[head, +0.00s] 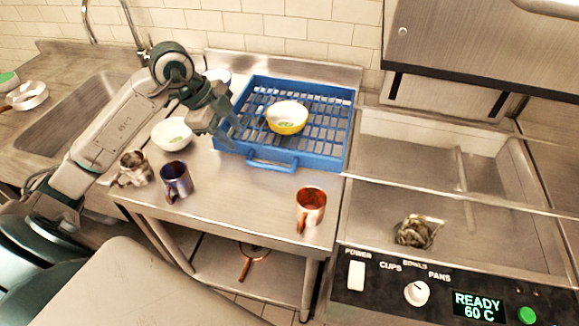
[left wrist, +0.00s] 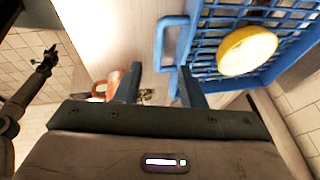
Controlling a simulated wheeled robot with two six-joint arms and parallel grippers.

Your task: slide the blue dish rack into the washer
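The blue dish rack (head: 268,163) lies on the steel table, its front handle facing me. A bowl, yellow outside and white inside (head: 287,118), sits in it. The washer (head: 480,240) stands at the right, its hood (head: 480,50) raised above the open bay; its display reads READY 60 C. My left gripper (head: 228,132) is at the rack's left front corner. In the left wrist view its two fingers (left wrist: 162,85) are apart with nothing gripped, close to the rack's handle (left wrist: 162,42). A dark arm at that view's left seems to be my right one, its gripper (left wrist: 48,58) too small to judge.
A white bowl (head: 172,134), a dark blue mug (head: 177,181), a silvery mug (head: 136,168) and a copper mug (head: 310,208) stand on the table (head: 235,205). A crumpled brownish clump (head: 418,232) lies in the washer bay. A sink (head: 75,115) is at the left.

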